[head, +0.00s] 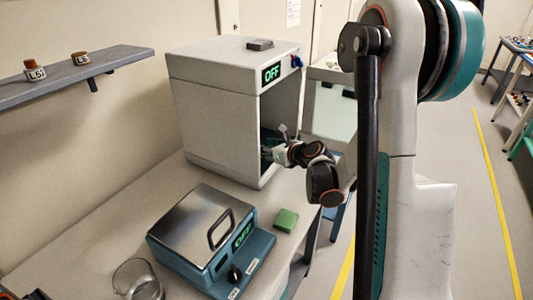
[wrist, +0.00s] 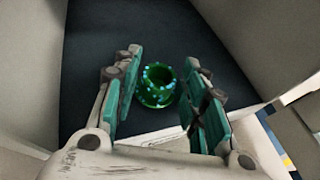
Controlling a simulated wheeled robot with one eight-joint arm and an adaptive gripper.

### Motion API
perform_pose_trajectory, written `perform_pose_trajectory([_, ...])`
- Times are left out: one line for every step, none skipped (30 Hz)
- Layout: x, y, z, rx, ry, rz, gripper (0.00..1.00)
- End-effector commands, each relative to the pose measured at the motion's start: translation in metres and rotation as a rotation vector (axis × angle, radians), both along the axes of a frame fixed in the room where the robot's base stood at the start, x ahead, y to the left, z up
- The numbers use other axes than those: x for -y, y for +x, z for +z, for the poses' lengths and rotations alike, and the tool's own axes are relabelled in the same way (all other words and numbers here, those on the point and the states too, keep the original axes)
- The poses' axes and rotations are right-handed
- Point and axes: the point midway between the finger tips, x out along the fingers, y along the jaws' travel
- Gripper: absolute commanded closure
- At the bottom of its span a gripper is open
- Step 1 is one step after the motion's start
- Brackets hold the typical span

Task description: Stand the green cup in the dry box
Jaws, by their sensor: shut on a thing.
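The dry box (head: 215,115) is a pale cabinet on the bench with a lit "OFF" sign at its upper front. Its front is open. My gripper (head: 270,153) reaches into the opening, and the tips are partly hidden by the box and my wrist. In the wrist view the green cup (wrist: 158,87), speckled with light blue, stands upright between the teal finger pads of my gripper (wrist: 160,95). The gripper is shut on the cup. Below the cup is the dark floor (wrist: 85,90) of the box, with pale walls on both sides. Whether the cup touches the floor I cannot tell.
A teal device with a steel lid (head: 205,225) and an "OFF" sign stands on the bench in front. A green block (head: 286,220) lies beside it, and a glass beaker (head: 138,282) stands at lower left. A wall shelf (head: 85,72) holds two small jars.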

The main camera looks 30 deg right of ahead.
Motion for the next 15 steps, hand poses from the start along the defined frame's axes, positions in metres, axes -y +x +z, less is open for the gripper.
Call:
perform_pose_trajectory([0.0002,0.0001,-0.0056,0.000,0.000,0.000,0.85])
perform_pose_trajectory([0.0001,0.0001,-0.0058,0.000,0.000,0.000,0.85])
perform_pose_trajectory([0.0001,0.0000,-0.0052,0.000,0.000,0.000,0.85])
perform_pose_trajectory([0.0001,0.0001,-0.0046,0.000,0.000,0.000,0.85])
perform_pose_trajectory([0.0000,0.0000,-0.0043,0.000,0.000,0.000,0.85])
perform_pose_trajectory([0.0000,0.0000,-0.0041,0.000,0.000,0.000,0.85])
perform_pose_trajectory([0.0000,0.0000,-0.0041,0.000,0.000,0.000,0.85])
perform_pose_trajectory([0.0000,0.0000,-0.0042,0.000,0.000,0.000,0.85])
perform_pose_trajectory([0.0000,0.0000,-0.0050,0.000,0.000,0.000,0.85])
perform_pose_trajectory([0.0000,0.0000,-0.0060,0.000,0.000,0.000,0.85])
perform_pose_trajectory([0.0000,0.0000,-0.0071,0.000,0.000,0.000,0.85])
perform_pose_trajectory([0.0000,-0.0001,-0.0077,0.000,0.000,0.000,0.59])
perform_pose_trajectory([0.0000,0.0000,-0.0070,0.000,0.000,0.000,0.52])
perform_pose_trajectory([0.0001,0.0000,-0.0068,0.000,0.000,0.000,0.45])
perform_pose_trajectory([0.0001,0.0000,-0.0066,0.000,0.000,0.000,0.41])
